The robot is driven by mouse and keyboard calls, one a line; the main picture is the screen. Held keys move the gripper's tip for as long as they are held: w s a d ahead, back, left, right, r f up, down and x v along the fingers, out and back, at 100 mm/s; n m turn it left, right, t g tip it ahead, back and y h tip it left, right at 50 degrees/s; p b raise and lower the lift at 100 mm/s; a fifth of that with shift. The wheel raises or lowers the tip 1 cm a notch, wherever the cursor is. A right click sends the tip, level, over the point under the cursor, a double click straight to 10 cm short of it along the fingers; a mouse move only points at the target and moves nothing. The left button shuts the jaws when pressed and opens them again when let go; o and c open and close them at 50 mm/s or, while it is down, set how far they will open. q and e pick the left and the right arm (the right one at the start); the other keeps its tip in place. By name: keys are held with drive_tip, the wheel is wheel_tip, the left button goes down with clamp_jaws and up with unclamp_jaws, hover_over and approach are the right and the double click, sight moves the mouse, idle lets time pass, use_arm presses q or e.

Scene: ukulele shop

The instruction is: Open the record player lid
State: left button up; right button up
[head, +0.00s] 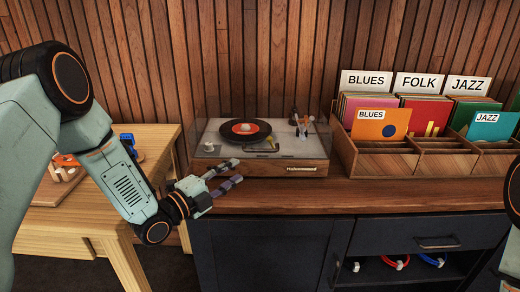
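The record player (307,170) stands on the wooden counter against the slatted wall. It has a wooden base and a black record with an orange label. Its clear lid (322,138) looks closed over the turntable, though its edges are faint. My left gripper (236,172) is at the front left corner of the player, low near the base's front edge. Its fingers are apart with nothing between them. I cannot tell whether a fingertip touches the player. My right gripper is out of view; only a bit of my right arm shows at the right edge.
A wooden record crate (345,152) with BLUES, FOLK and JAZZ dividers stands close to the player's right. The counter (290,197) is clear in front of the player. A lower light-wood table (75,215) with small objects is at the left, partly behind my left arm.

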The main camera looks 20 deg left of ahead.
use_arm(q)
drive_tip(key=w+d+r+m+h+b, duration=0.1)
drive_tip(key=w+d+r+m, duration=0.1)
drive_tip(key=w+d, duration=0.3)
drive_tip(key=shift+w+r+m, duration=0.35)
drive_tip(key=shift+w+m, duration=0.55)
drive_tip(key=shift+w, duration=0.25)
drive_tip(key=shift+s+r, duration=0.1)
drive_tip(key=shift+s, duration=0.05)
drive_tip(key=c, duration=0.3)
clamp_jaws()
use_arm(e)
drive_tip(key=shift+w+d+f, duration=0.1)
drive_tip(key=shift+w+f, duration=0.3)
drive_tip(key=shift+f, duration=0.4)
